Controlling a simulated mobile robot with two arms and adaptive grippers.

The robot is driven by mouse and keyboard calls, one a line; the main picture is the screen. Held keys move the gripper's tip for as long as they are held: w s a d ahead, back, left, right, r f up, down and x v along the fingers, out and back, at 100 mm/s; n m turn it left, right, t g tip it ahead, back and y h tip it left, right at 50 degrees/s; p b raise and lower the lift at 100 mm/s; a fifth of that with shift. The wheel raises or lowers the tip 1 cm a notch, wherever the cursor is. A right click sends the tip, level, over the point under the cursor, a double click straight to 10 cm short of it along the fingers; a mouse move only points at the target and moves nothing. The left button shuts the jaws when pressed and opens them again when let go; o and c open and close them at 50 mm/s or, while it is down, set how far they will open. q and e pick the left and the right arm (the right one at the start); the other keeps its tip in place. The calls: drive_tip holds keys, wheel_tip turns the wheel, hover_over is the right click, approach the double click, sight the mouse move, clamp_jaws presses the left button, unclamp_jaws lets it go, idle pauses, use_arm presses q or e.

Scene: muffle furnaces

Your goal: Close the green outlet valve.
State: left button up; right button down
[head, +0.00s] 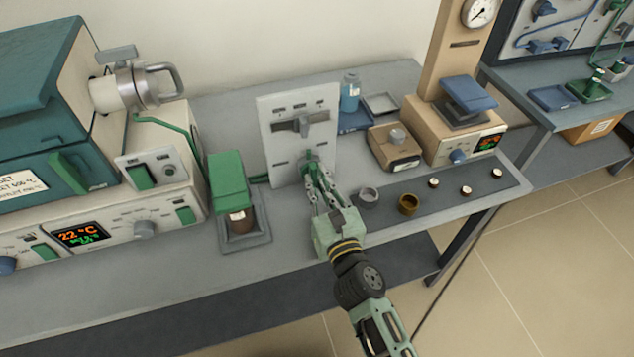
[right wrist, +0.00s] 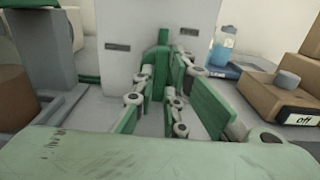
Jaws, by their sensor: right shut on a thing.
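The green outlet valve (head: 309,156) sits low on the front of an upright light-grey panel (head: 283,145), with a green pipe running to it from the left. In the right wrist view its green upright part (right wrist: 163,37) rises between my fingers. My right gripper (head: 314,172) reaches in from the lower right and is shut on the valve; its fingers hide the valve's lower part. The handle's exact angle is hard to tell. My left gripper is in neither view.
A green-topped unit with a brown vessel (head: 236,222) stands to the left, beside the furnace (head: 110,225). Grey (head: 369,196) and brown (head: 408,204) cups stand right of my gripper; a blue bottle (head: 349,95) is behind.

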drive_tip(key=n, duration=0.4)
drive_tip(key=shift+r+p, duration=0.1)
drive_tip(key=shift+p, duration=0.25)
drive_tip(key=n+p, duration=0.1)
drive_tip(key=n, duration=0.5)
drive_tip(key=shift+a+p, duration=0.1)
drive_tip(key=shift+p, duration=0.25)
drive_tip(key=n+p, duration=0.1)
drive_tip(key=n, duration=0.3)
drive_tip(key=shift+n+p, duration=0.35)
drive_tip(key=shift+n, duration=0.05)
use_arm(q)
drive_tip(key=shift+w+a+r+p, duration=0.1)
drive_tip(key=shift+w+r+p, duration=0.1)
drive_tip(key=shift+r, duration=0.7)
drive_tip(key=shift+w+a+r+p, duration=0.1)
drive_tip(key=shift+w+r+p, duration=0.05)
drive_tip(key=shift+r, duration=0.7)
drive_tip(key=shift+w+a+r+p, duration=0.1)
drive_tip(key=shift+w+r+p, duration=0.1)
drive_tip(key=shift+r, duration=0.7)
use_arm(e)
drive_tip(key=shift+n, duration=1.5)
drive_tip(key=shift+f, duration=0.2)
drive_tip(key=c, duration=1.8)
unclamp_jaws()
